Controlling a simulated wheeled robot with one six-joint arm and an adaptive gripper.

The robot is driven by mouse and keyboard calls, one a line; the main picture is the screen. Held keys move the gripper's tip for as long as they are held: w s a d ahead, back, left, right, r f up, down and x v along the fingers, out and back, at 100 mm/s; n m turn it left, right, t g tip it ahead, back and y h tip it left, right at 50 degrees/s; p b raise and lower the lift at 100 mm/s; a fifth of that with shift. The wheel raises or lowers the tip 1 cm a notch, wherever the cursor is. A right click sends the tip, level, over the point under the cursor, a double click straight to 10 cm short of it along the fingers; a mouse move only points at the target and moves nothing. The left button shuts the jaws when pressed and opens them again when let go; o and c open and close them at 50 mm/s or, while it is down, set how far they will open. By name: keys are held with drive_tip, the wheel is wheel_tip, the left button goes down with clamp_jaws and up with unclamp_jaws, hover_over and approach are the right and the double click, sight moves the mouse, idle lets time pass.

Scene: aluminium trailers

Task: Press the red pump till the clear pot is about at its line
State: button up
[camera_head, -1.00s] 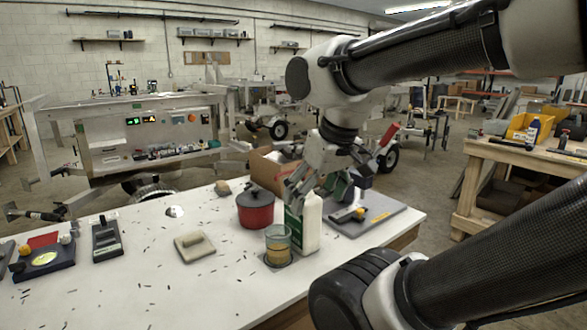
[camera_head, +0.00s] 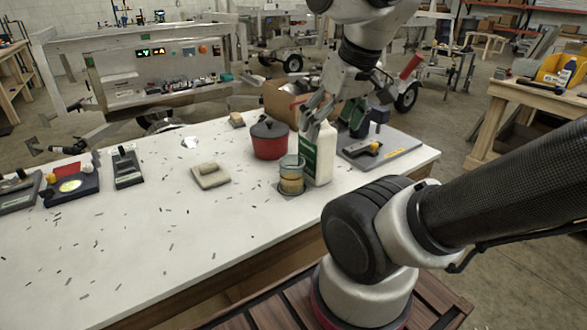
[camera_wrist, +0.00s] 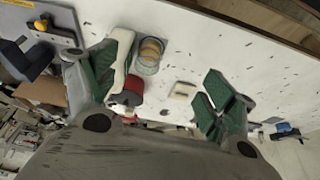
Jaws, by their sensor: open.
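The clear pot (camera_head: 291,172) stands on a dark round base on the white table, with amber liquid in its lower part. Its line cannot be made out. It also shows in the wrist view (camera_wrist: 149,55). A white bottle with a green label (camera_head: 320,158) stands upright just right of it and shows in the wrist view (camera_wrist: 121,62). My gripper (camera_head: 332,116) is open, with its fingers at the bottle's top, partly hiding it. Its spread green-padded fingers show in the wrist view (camera_wrist: 165,88). I cannot make out a red pump on the bottle.
A red lidded pot (camera_head: 270,141) stands behind the clear pot. A beige block (camera_head: 211,176) lies to the left. A grey board (camera_head: 392,151) with a black-and-yellow tool lies at the right. Flat dark devices sit at the far left. The table's front left is clear except for scattered dark bits.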

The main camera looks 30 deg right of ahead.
drive_tip(key=shift+c, duration=0.4)
clamp_jaws()
idle(1.0)
